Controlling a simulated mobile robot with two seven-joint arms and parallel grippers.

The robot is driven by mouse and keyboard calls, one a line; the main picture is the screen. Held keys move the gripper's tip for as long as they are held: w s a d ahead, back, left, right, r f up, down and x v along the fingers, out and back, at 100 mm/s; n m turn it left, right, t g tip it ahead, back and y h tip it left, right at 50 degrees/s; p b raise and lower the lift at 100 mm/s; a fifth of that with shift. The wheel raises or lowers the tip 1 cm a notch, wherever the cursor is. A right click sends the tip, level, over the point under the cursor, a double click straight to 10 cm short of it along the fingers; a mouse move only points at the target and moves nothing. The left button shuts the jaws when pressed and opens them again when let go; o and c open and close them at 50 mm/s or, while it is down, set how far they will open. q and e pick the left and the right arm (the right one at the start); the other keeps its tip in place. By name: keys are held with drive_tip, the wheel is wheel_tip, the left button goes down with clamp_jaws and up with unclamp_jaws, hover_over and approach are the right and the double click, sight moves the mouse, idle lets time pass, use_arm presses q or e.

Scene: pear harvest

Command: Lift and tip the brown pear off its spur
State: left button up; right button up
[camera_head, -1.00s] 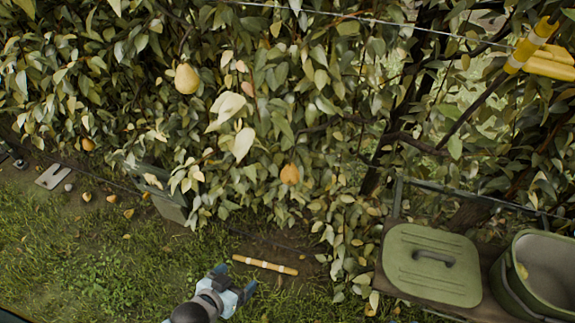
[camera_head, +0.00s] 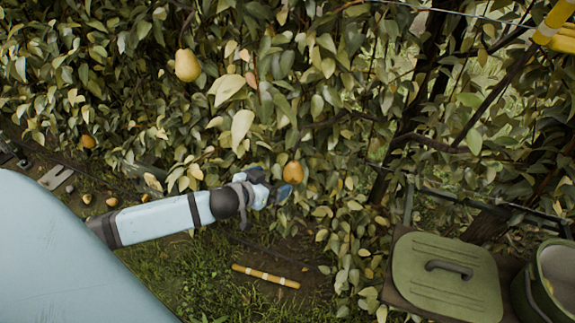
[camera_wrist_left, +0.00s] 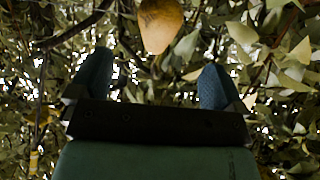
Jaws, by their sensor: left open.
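The brown pear (camera_head: 292,172) hangs low in the leafy hedge, right of centre in the head view. My left gripper (camera_head: 271,183) is open and empty just left of the pear in that view. In the left wrist view, a yellow-brown pear (camera_wrist_left: 160,25) hangs at the top, ahead of the two open fingers (camera_wrist_left: 154,68) and between their lines. Its top is cut off by the frame. The spur is hidden or out of view. My right gripper is not in view.
A yellow pear (camera_head: 187,65) hangs higher at left, and another fruit (camera_head: 88,141) low at far left. Dense leaves and branches surround the gripper. A green lidded box (camera_head: 447,275) and a green bucket (camera_head: 553,282) stand at lower right.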

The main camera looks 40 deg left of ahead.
sight(294, 172)
use_arm(q)
drive_tip(key=p+x, duration=0.1)
drive_tip(key=x, duration=0.9)
drive_tip(key=shift+w+d+f, duration=0.1)
drive_tip(key=shift+w+f, duration=0.1)
drive_tip(key=shift+w, duration=0.1)
drive_tip(key=c, duration=1.1)
